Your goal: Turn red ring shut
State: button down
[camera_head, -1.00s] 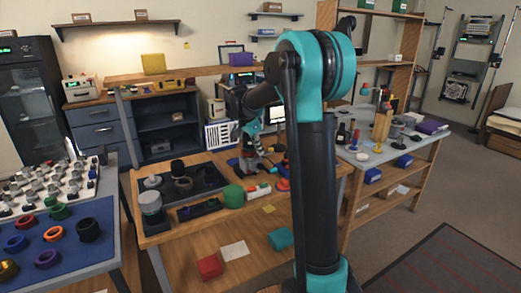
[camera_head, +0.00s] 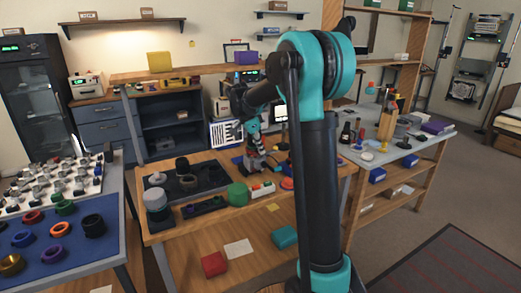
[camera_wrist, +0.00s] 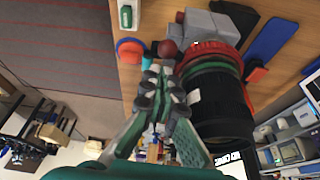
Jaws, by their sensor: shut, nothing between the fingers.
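In the wrist view, the red ring (camera_wrist: 208,50) sits around a lens, with a green ring (camera_wrist: 225,69) and the black barrel (camera_wrist: 215,98) nearer the camera. My gripper (camera_wrist: 158,77) is shut and empty, just left of the lens. I cannot tell whether a finger touches the lens. Part of the ring's far side is hidden by the lens. In the head view, my gripper (camera_head: 256,152) is small above the wooden bench, and the red ring cannot be made out.
Grey blocks (camera_wrist: 200,24) stand beside the lens. A blue bar (camera_wrist: 272,50) and a red-and-blue round piece (camera_wrist: 130,50) lie on the bench. In the head view, a green cylinder (camera_head: 237,194) and a dark tray (camera_head: 187,183) are left of the arm.

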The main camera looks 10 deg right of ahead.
jog(key=shift+w+d, duration=0.35)
jog(key=shift+w, duration=0.2)
jog(key=shift+r, duration=0.1)
jog(key=v, duration=1.1)
jog(key=shift+a+r, duration=0.2)
jog(key=shift+r, duration=0.15)
jog(key=shift+s, duration=0.1)
